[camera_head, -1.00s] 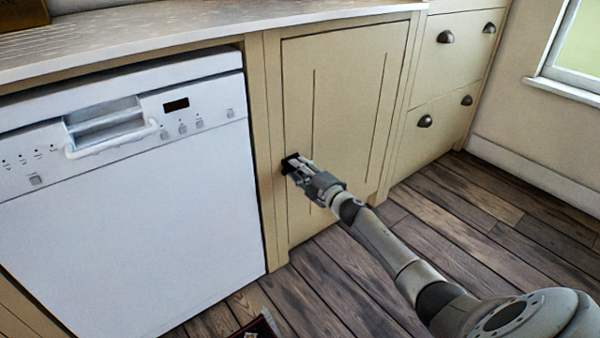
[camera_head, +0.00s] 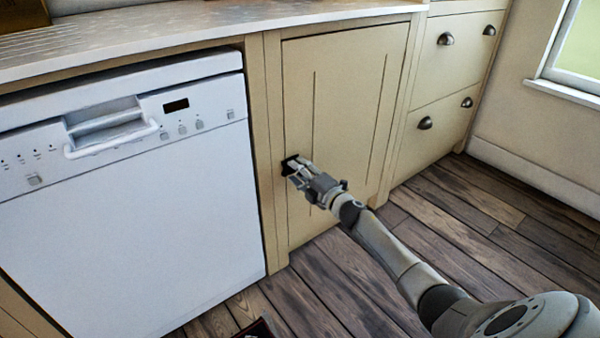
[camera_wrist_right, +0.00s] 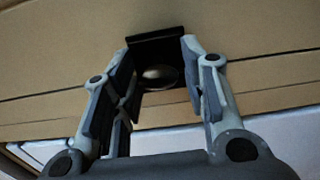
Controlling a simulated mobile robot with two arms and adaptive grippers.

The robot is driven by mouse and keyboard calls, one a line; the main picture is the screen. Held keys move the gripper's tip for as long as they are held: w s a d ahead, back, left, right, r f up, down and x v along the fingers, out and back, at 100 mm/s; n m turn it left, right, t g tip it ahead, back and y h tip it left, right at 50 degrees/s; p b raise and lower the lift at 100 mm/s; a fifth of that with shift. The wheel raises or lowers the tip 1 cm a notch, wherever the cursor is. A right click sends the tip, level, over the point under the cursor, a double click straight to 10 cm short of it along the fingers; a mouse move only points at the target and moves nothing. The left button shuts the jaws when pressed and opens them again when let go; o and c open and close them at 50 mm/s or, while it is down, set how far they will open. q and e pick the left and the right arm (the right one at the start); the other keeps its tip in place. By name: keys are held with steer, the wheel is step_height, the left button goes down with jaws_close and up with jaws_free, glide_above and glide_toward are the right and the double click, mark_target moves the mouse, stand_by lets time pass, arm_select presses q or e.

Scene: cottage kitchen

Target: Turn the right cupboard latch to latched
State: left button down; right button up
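The right cupboard door (camera_head: 345,110) is cream and closed. Its latch is a black plate (camera_head: 286,162) near the door's left edge, mostly hidden by my right gripper (camera_head: 294,168) in the head view. In the right wrist view the black plate (camera_wrist_right: 157,46) carries a dark rounded knob (camera_wrist_right: 158,74). The fingers of my right gripper (camera_wrist_right: 162,70) stand on either side of the knob, apart, with a visible gap on the knob's right. I cannot tell whether the left finger touches it. My left gripper is not in view.
A white dishwasher (camera_head: 130,210) stands left of the cupboard. Drawers with cup handles (camera_head: 424,123) are to the right. A pale worktop (camera_head: 180,25) runs above. A dark object (camera_head: 258,328) lies on the wooden floor at the bottom edge. The floor at right is clear.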

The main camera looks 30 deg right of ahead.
steer(key=shift+o, duration=0.6)
steer(key=shift+s, duration=0.1)
steer(key=s+d, duration=0.1)
steer(key=s, duration=1)
steer(key=shift+s, duration=0.4)
steer(key=shift+a, duration=0.1)
